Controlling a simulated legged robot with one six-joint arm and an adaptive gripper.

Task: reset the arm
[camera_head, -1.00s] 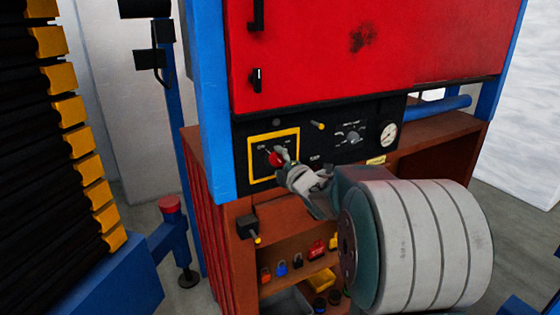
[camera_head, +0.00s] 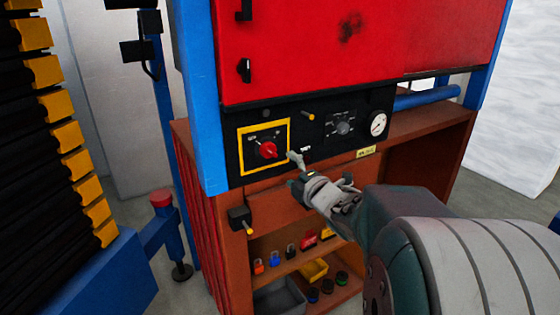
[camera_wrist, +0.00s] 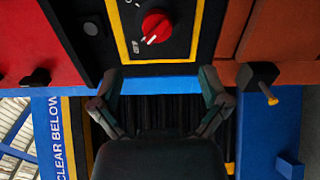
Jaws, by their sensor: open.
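My gripper (camera_head: 299,170) is open and empty in front of the machine, below and to the right of the red rotary switch (camera_head: 268,150) in the head view. In the wrist view the two fingers of my gripper (camera_wrist: 160,88) are spread wide with nothing between them. The red switch (camera_wrist: 156,25) shows there beyond the fingertips, near the top, apart from them. It sits on a black plate with a yellow border. My arm reaches in from the lower right of the head view.
The black control panel (camera_head: 225,150) also carries a dial (camera_head: 343,124) and a gauge (camera_head: 378,124). A red door (camera_head: 300,60) is above. A brown shelf below holds padlocks (camera_head: 275,256) and a yellow bin (camera_head: 314,270). A black box with a yellow lever (camera_head: 241,217) hangs at the left.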

